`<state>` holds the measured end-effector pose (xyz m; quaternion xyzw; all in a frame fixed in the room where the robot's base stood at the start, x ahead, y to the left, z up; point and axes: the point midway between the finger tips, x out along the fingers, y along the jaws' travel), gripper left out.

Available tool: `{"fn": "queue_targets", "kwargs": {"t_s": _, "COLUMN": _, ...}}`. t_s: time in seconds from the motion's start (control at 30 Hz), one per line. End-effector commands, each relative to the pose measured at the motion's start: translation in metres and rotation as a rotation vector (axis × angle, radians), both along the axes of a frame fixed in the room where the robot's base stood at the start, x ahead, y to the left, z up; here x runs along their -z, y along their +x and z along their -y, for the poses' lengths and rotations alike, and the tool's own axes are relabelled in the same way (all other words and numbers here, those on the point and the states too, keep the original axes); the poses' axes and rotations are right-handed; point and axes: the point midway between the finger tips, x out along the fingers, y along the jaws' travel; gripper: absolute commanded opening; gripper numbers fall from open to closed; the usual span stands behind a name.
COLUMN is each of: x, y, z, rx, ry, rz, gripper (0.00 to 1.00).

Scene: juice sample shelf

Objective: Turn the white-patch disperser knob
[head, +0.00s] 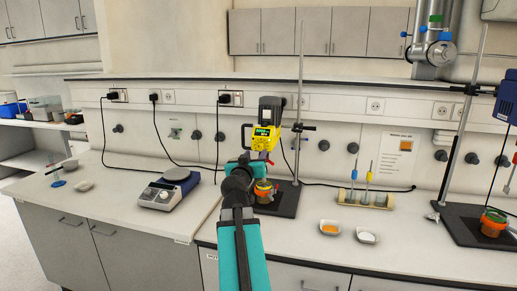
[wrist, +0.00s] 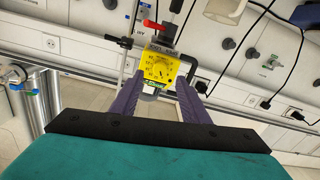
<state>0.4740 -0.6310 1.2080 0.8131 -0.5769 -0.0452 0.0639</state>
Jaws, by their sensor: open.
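A yellow disperser (head: 263,138) with a dark motor top hangs on an upright stand near the middle of the head view. Its yellow face with a round marked scale also shows in the wrist view (wrist: 161,66), with a green display at its lower edge. I cannot clearly make out the knob or a white patch. My gripper (head: 262,160) is in front of the disperser in the head view. In the wrist view its two purple fingers (wrist: 159,84) are apart with nothing held between them, and the yellow face lies beyond and between their tips. I cannot tell whether they touch it.
An orange-banded jar (head: 264,190) stands below the disperser on a dark base. A balance (head: 168,188) is to the left. A tube rack (head: 365,198) and two small dishes, one orange (head: 330,227), are to the right. A blue device (head: 508,98) hangs far right.

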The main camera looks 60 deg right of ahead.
Motion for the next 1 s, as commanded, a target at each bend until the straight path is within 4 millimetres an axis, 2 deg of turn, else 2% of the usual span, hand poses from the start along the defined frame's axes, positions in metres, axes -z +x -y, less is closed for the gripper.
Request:
{"fn": "queue_targets", "kwargs": {"t_s": 0.5, "x": -0.001, "y": 0.016, "z": 0.047, "rx": 0.001, "ry": 0.000, "rz": -0.001, "gripper": 0.42}}
{"fn": "queue_targets", "kwargs": {"t_s": 0.7, "x": -0.001, "y": 0.019, "z": 0.054, "rx": 0.000, "ry": 0.000, "rz": 0.000, "gripper": 0.42}}
{"fn": "queue_targets", "kwargs": {"t_s": 1.0, "x": 0.000, "y": 0.019, "z": 0.056, "rx": 0.000, "ry": 0.000, "rz": 0.000, "gripper": 0.42}}
